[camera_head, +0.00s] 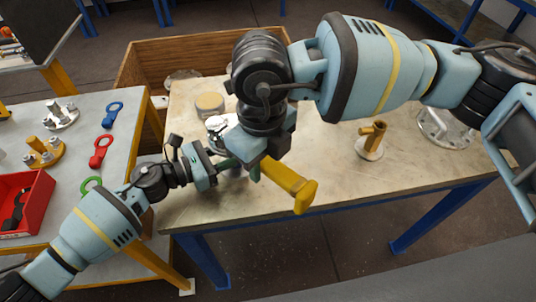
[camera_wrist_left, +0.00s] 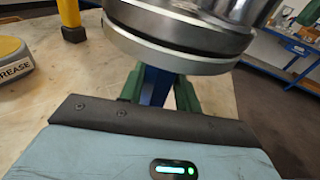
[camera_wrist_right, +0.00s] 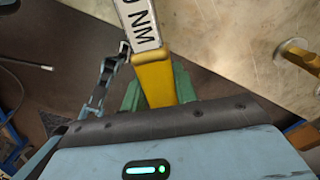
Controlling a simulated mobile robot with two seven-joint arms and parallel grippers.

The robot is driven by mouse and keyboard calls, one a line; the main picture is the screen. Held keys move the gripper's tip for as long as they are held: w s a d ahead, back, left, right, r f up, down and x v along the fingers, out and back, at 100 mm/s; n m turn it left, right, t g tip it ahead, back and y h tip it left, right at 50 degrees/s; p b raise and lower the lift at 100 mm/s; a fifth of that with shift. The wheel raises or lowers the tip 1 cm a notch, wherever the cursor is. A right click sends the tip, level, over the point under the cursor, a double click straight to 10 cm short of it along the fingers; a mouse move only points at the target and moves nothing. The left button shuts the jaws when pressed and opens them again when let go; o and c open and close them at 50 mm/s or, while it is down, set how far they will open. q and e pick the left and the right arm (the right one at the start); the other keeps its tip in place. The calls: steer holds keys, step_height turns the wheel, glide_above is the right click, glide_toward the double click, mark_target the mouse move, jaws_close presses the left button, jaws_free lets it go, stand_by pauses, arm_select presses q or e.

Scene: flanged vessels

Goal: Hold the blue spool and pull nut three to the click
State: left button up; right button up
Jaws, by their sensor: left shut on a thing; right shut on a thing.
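My left gripper (camera_head: 229,164) is shut on a blue piece, which I take to be the blue spool (camera_wrist_left: 156,86), just below a round steel flange (camera_wrist_left: 175,47). In the head view the spool and its nuts are mostly hidden behind my grippers; a bright metal part (camera_head: 217,126) shows above them. My right gripper (camera_head: 256,167) is shut on a yellow wrench (camera_head: 290,184), whose handle points toward the front right, past the table edge. In the right wrist view the wrench (camera_wrist_right: 155,80) carries a white label reading "NM". I cannot see which nut it sits on.
A grease tin (camera_head: 209,102) stands behind the grippers. The left table holds a red tray (camera_head: 40,207) and blue, red and green ring tools. A wooden crate (camera_head: 190,42) is behind.

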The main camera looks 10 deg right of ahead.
steer(key=shift+r, duration=2.6)
arm_select(q)
steer(key=o, duration=1)
steer(key=shift+c, duration=0.2)
steer(key=v, duration=1.2)
